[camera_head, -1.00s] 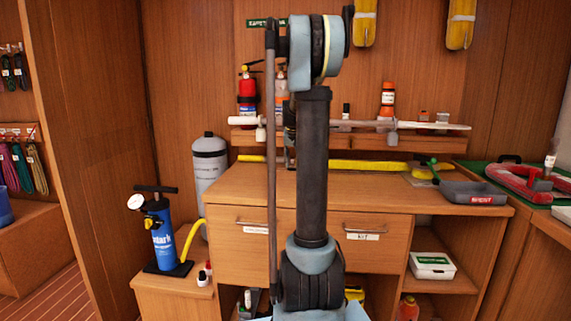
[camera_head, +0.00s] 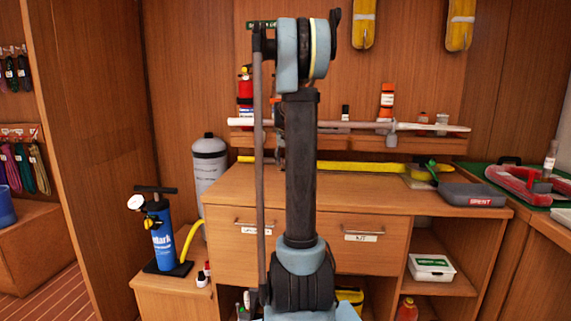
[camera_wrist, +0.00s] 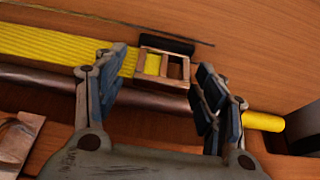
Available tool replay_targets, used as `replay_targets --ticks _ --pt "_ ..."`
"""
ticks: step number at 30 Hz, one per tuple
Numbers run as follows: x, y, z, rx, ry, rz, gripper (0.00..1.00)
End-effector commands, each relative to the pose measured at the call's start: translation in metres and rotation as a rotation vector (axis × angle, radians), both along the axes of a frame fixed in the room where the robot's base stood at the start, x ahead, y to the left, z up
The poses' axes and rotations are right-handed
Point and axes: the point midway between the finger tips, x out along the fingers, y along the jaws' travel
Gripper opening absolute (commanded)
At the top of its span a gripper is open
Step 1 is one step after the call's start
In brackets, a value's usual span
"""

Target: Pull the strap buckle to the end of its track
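The strap buckle (camera_wrist: 147,66) is a brownish frame with crossbars in the wrist view, at the end of the wide yellow ribbed strap (camera_wrist: 55,42). A dark rod (camera_wrist: 150,96) runs below it and ends at a yellow tip (camera_wrist: 262,121) on the right. My gripper (camera_wrist: 163,63) is open, with one finger to the left of the buckle and one to the right. The fingers look apart from the buckle, but depth is hard to judge. In the head view a yellow band (camera_head: 350,167) lies along the back of the counter. My arm hides the gripper there, and I cannot make out the buckle.
A grey tray (camera_head: 473,195) stands on the counter's right end. A shelf with bottles (camera_head: 387,98) and a long pale pole (camera_head: 350,125) are above the counter. A grey cylinder (camera_head: 209,170) and a blue pump (camera_head: 160,235) stand at left. The counter front is mostly clear.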

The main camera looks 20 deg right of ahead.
Motion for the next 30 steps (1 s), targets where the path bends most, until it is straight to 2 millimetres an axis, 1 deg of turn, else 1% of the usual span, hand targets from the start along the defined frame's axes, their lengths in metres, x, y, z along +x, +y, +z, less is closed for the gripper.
replay_targets --ticks 5,8,10,14,21,24,27,30 --pt "-0.001 0.000 0.001 0.000 0.001 0.000 0.64" --pt "-0.002 0.001 0.005 0.000 0.001 0.000 0.64" --pt "-0.005 0.002 0.012 0.000 0.001 0.000 0.64" --pt "-0.013 0.005 0.032 0.000 0.001 0.000 0.64" --pt "-0.027 0.012 0.075 0.000 0.001 -0.001 0.64" --pt "-0.032 0.014 0.090 0.000 0.001 -0.001 0.64" --pt "-0.036 0.015 0.100 0.000 0.001 -0.001 0.64" --pt "-0.038 0.016 0.106 0.000 0.001 -0.002 0.64"
